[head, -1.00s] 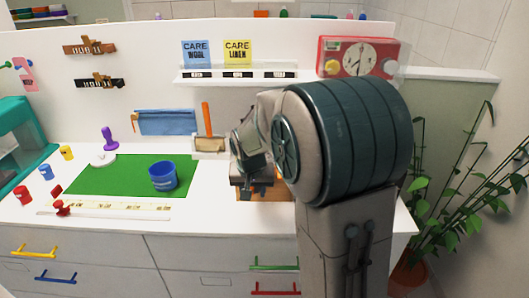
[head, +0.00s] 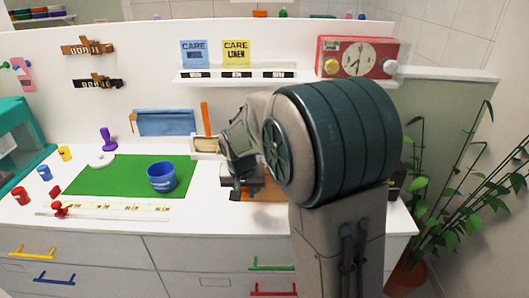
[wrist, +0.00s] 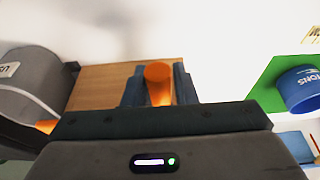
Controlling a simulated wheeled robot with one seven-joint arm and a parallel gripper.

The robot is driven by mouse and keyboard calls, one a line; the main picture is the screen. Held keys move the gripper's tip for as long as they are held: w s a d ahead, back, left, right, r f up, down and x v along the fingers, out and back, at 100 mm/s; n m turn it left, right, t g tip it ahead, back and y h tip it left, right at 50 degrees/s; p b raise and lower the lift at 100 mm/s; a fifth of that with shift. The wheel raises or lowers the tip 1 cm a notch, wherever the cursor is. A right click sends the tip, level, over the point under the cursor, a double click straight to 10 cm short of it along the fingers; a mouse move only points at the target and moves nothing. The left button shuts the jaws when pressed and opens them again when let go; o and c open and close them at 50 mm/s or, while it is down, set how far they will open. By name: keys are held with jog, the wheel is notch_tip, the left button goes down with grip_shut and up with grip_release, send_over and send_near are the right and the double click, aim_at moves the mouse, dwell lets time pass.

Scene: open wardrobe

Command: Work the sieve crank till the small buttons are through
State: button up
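My gripper (head: 240,182) points down at the wooden sieve box (head: 275,189), which is mostly hidden behind my arm in the head view. In the wrist view, the wooden top (wrist: 100,82) lies below the fingers. My gripper (wrist: 158,88) has its fingers on both sides of an upright orange knob (wrist: 158,75), apparently the crank handle, and looks closed on it. The blue cup (head: 161,176) stands upright on the green mat; its side, with lettering ending in "TONS", shows in the wrist view (wrist: 304,92). The sieve's inside and any buttons in it are not visible.
The green mat (head: 110,178) lies left of the sieve. A tray with an orange-handled tool (head: 206,118) is behind. A purple-handled thing (head: 107,140), small cups and a ruler strip (head: 120,207) are left. A red clock box (head: 357,58) sits on the shelf.

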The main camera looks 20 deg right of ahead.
jog(key=shift+w+a, duration=0.15)
jog(key=shift+a, duration=0.25)
jog(key=shift+d, duration=0.1)
jog(key=shift+o, duration=0.8)
jog(key=shift+s+d, duration=0.3)
jog(key=shift+d, duration=0.4)
jog(key=shift+s+d, duration=0.25)
jog(key=shift+d, duration=0.6)
jog(key=shift+c, duration=0.8)
jog(key=o, duration=0.4)
jog(key=shift+a, duration=0.15)
jog(key=shift+r, duration=0.15)
jog(key=p+v, duration=0.3)
jog(key=v, duration=0.3)
jog(key=shift+r+p, duration=0.3)
jog(key=shift+r, duration=0.1)
